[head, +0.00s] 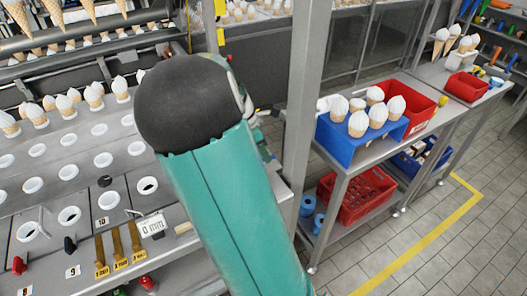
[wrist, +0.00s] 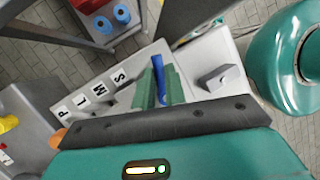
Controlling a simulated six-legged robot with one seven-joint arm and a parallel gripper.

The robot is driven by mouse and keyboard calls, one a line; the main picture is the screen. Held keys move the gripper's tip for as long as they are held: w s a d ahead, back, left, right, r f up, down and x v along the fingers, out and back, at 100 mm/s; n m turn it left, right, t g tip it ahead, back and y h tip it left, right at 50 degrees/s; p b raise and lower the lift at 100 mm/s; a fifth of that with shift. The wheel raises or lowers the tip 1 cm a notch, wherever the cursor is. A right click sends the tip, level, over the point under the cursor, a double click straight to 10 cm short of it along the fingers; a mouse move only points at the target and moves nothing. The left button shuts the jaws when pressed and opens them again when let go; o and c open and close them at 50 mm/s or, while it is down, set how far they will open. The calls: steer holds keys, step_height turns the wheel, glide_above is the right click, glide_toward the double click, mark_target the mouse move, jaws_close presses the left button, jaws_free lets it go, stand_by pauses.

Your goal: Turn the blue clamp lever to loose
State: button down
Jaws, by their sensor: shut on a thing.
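The blue clamp lever (wrist: 158,66) stands up from a light grey panel (wrist: 205,55) in the middle of the wrist view. My gripper (wrist: 161,84) has its two green fingers on either side of the lever and is shut on it. The lever's lower part is hidden between the fingers and behind the dark edge of my gripper. In the head view my teal arm covers the gripper, and I cannot make out the lever there.
White tags (wrist: 98,90) with letters lie left of the lever. A grey block (wrist: 219,78) sits to its right. In the head view, a metal post (head: 306,110) stands close to my arm. A blue cone stand (head: 345,145) is on the right-hand table.

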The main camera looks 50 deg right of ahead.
steer(key=m, duration=0.2)
steer(key=m+y, duration=0.1)
steer(key=shift+s+a+m+g, duration=0.2)
steer(key=shift+s+m+g, duration=0.1)
steer(key=shift+s+m, duration=0.1)
steer(key=m+y, duration=0.2)
steer(key=m, duration=0.1)
steer(key=shift+s+a+m, duration=0.2)
steer(key=shift+a+m, duration=0.1)
steer(key=m, duration=0.1)
steer(key=m+y, duration=0.1)
steer(key=shift+s+a+m, duration=0.15)
steer(key=shift+a+m, duration=0.15)
steer(key=shift+a+m+t+y, duration=0.25)
steer(key=shift+m+y, duration=0.1)
steer(key=shift+m, duration=0.55)
steer(key=shift+a+m+t+y, duration=0.15)
steer(key=shift+m+t+y, duration=0.15)
steer(key=shift+m, duration=0.6)
steer(key=c, duration=1.7)
jaws_free()
